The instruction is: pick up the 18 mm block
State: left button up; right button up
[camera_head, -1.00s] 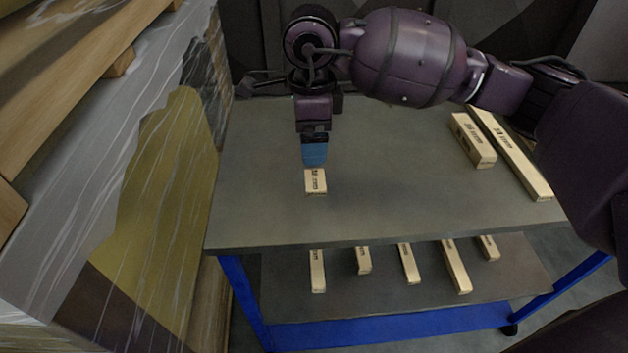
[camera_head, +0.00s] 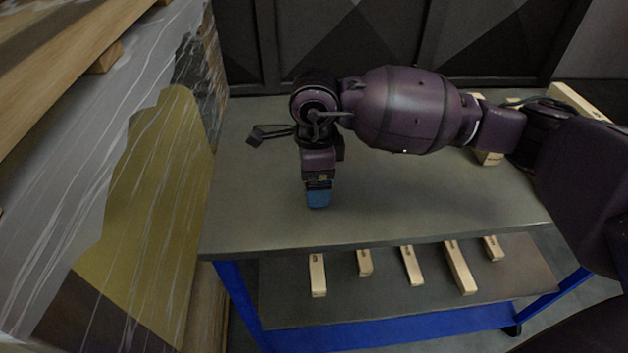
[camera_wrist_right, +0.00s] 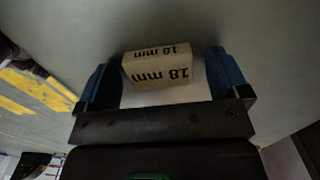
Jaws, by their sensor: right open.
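The 18 mm block (camera_wrist_right: 158,68) is a small light wooden block with "18 mm" printed on two faces. In the right wrist view it sits on the grey table top between the two blue fingers of my right gripper (camera_wrist_right: 163,82). The fingers are open, with a gap on each side of the block. In the head view my right gripper (camera_head: 318,200) points down over the near left part of the table (camera_head: 420,215) and hides the block. My left gripper is not in view.
A wooden block (camera_head: 488,157) stands at the table's right, partly behind my arm. Several wooden blocks (camera_head: 459,267) lie on the lower shelf. A wrapped pallet stack (camera_head: 150,190) stands close along the left. The table's middle is clear.

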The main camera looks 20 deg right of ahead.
jog(key=shift+r, duration=0.15)
jog(key=c, duration=1)
jog(key=shift+r, duration=0.1)
